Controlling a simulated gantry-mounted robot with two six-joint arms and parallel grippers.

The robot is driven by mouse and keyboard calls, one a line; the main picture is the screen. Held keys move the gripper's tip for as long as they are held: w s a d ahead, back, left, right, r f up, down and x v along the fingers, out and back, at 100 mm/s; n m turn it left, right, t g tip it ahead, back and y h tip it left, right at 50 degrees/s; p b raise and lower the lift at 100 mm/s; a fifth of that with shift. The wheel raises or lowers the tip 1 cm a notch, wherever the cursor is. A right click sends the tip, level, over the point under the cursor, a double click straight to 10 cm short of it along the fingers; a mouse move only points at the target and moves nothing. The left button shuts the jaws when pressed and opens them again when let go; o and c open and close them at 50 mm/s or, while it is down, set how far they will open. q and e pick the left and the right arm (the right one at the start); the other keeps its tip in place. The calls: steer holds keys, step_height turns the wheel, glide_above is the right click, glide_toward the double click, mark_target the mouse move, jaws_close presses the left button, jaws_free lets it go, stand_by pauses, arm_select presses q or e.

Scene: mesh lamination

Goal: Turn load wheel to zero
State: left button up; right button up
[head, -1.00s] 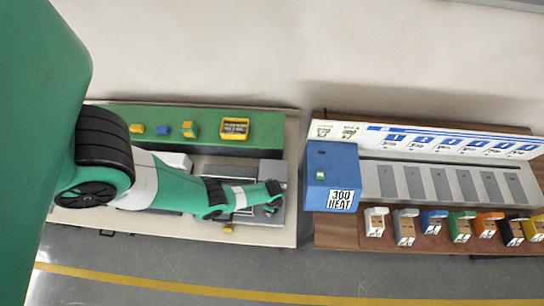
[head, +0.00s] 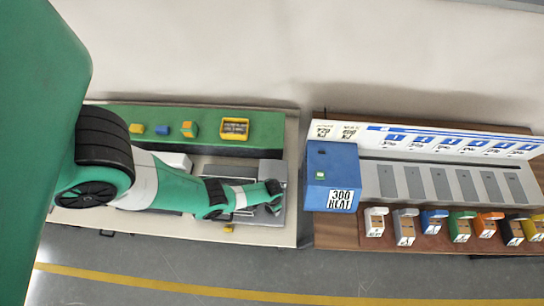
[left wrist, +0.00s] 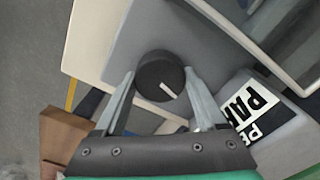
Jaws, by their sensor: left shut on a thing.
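The load wheel (left wrist: 161,79) is a round black knob with a white pointer line, on a grey machine surface. In the left wrist view the line points from the middle toward the lower right. My left gripper (left wrist: 158,76) has one finger on each side of the wheel and is shut on it. In the head view my left gripper (head: 276,203) is at the right end of the grey machine (head: 246,167), and my arm hides the wheel there. My right gripper is in neither view.
A grey block with a black-on-white label (left wrist: 258,106) sits close to the right finger. A brown block (left wrist: 62,138) lies at lower left. In the head view a blue heater box (head: 330,178) stands right of the bench, across a narrow gap.

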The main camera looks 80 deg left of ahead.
arm_select(q)
steer(key=shift+n, duration=1.5)
steer(key=o, duration=1.3)
